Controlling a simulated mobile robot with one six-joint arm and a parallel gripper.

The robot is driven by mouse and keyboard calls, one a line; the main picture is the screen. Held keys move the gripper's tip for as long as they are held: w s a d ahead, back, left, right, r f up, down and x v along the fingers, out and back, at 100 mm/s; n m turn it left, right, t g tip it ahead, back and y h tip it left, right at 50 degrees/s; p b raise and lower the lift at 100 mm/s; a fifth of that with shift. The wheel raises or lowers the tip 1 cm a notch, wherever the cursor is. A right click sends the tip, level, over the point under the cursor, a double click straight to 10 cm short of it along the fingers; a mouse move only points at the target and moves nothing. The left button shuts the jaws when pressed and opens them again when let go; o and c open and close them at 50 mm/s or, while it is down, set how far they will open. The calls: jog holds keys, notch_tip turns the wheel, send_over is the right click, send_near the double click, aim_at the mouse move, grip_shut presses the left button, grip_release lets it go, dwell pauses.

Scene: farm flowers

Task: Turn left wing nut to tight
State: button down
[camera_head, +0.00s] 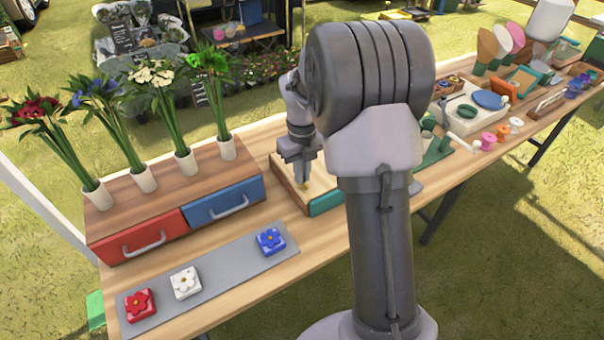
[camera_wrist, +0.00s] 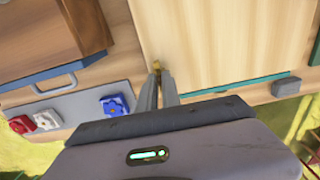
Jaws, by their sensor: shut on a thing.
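The left wing nut (camera_wrist: 156,66) is a small brass-coloured piece on a pale wooden board (camera_wrist: 215,40). In the wrist view it shows at the tips of my gripper (camera_wrist: 158,74), whose fingers are shut on it. In the head view my gripper (camera_head: 302,182) points down at the near left part of the board, with a bit of brass (camera_head: 304,186) below the fingers. The fingers hide most of the nut, so I cannot tell its angle. My arm hides the right part of the board in the head view.
Left of the board stands a wooden drawer unit with a red drawer (camera_head: 142,238) and a blue drawer (camera_head: 224,200), topped by several flower vases. A grey mat (camera_head: 220,273) with flower blocks lies in front. Bowls, tools and small items crowd the table's right side.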

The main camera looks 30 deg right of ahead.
jog(key=shift+w+r, duration=0.1)
jog(key=shift+r, duration=0.05)
jog(key=c, duration=1.3)
grip_release()
jog(key=shift+o, duration=0.2)
notch_tip(320, 180, up, 17)
jog(key=p, duration=0.7)
jog(key=shift+r, duration=0.15)
